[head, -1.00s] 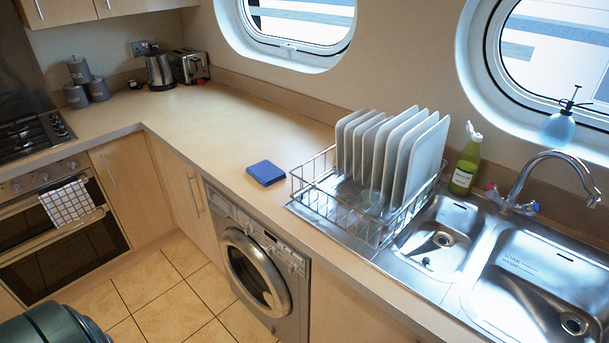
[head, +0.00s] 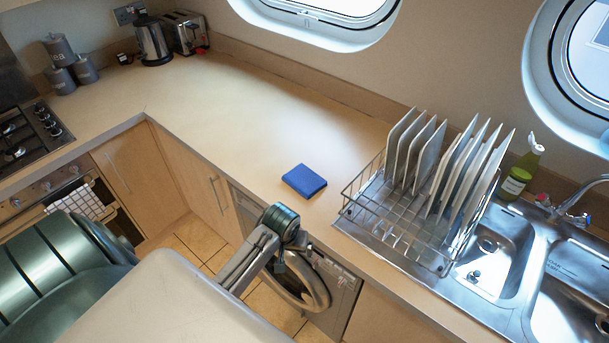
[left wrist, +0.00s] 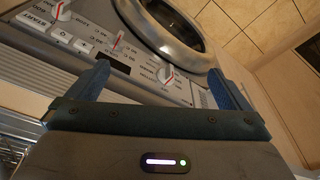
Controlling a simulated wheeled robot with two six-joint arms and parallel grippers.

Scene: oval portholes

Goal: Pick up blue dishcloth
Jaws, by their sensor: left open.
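The blue dishcloth (head: 304,181) is a small folded square lying flat on the beige counter, left of the dish rack, close to the front edge. My left gripper (head: 280,262) is in front of the counter, by the washing machine, apart from the cloth and nearer to me. In the left wrist view its two blue fingers (left wrist: 160,74) are spread with nothing between them, facing the washing machine's control panel. The cloth does not show in that view. My right gripper is not in view.
A wire dish rack (head: 362,204) with several white plates stands right of the cloth, beside the steel sink (head: 495,262). The washing machine (head: 340,285) is under the counter. The counter (head: 240,105) behind and left of the cloth is clear. A kettle (head: 153,42) and canisters stand far left.

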